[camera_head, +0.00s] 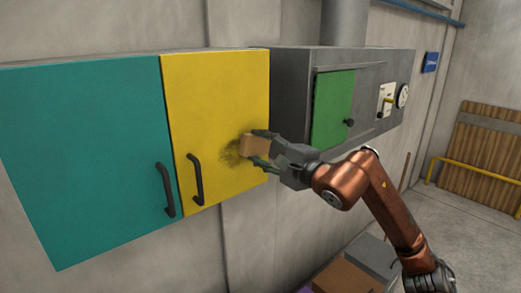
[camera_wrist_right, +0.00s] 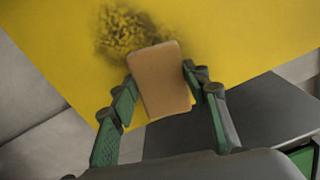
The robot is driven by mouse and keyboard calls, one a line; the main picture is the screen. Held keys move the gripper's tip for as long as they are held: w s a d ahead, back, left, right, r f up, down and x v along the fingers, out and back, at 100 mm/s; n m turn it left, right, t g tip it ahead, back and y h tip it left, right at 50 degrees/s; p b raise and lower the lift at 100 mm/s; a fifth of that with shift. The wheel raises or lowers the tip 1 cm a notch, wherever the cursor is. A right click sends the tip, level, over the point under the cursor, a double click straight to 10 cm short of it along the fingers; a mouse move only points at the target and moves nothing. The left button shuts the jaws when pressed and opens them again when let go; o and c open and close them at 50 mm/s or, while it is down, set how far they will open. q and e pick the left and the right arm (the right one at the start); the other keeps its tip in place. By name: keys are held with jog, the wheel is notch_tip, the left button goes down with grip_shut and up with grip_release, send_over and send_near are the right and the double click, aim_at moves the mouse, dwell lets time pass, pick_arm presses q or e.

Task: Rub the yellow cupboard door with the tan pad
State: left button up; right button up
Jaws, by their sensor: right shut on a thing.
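The yellow cupboard door (camera_head: 215,110) is closed, with a black handle (camera_head: 196,180) at its left side. A dark smudge (camera_head: 229,156) marks its right half; the smudge also shows in the right wrist view (camera_wrist_right: 128,30). My right gripper (camera_head: 262,147) is shut on the tan pad (camera_head: 255,145), one finger on each side of it. In the right wrist view the pad (camera_wrist_right: 162,80) is held tilted in front of the door, beside and partly over the smudge. I cannot tell whether the pad touches the door. My left gripper is not in view.
A teal cupboard door (camera_head: 85,145) with a black handle adjoins on the left. A grey metal cabinet (camera_head: 290,90) with a green door (camera_head: 333,108), a lever and a gauge stands right of the yellow door. Boxes (camera_head: 350,275) sit below. A yellow rail (camera_head: 480,170) is at far right.

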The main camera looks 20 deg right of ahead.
aim_at(233, 142)
jog(key=shift+s+a+b, duration=0.35)
jog(key=shift+s+a, duration=0.35)
jog(key=shift+a, duration=1.05)
jog(key=shift+s+a+b, duration=0.35)
jog(key=shift+s+a, duration=0.4)
jog(key=shift+a, duration=0.95)
jog(key=shift+s+a+b, duration=0.35)
jog(key=shift+s+a, duration=0.35)
jog(key=shift+a, duration=1.05)
jog(key=shift+r+p, duration=0.55)
jog(key=shift+r, duration=0.4)
jog(key=shift+w+d+f, duration=0.1)
jog(key=shift+w+d, duration=0.25)
jog(key=shift+d, duration=0.25)
jog(key=shift+w+d+b, duration=0.15)
jog(key=shift+w+d, duration=0.1)
jog(key=shift+d, duration=0.4)
jog(key=shift+w+d+b, duration=0.15)
jog(key=shift+w+d, duration=0.15)
jog(key=shift+d, duration=0.4)
jog(key=shift+w+d+b, duration=0.15)
jog(key=shift+w+d, duration=0.1)
jog(key=shift+d, duration=0.4)
jog(key=shift+w+d, duration=0.35)
jog(key=shift+d, duration=0.55)
jog(key=shift+w+d, duration=0.4)
jog(key=shift+d, duration=0.55)
jog(key=shift+w+d, duration=0.35)
jog(key=shift+d, duration=0.55)
jog(key=shift+s, duration=0.1)
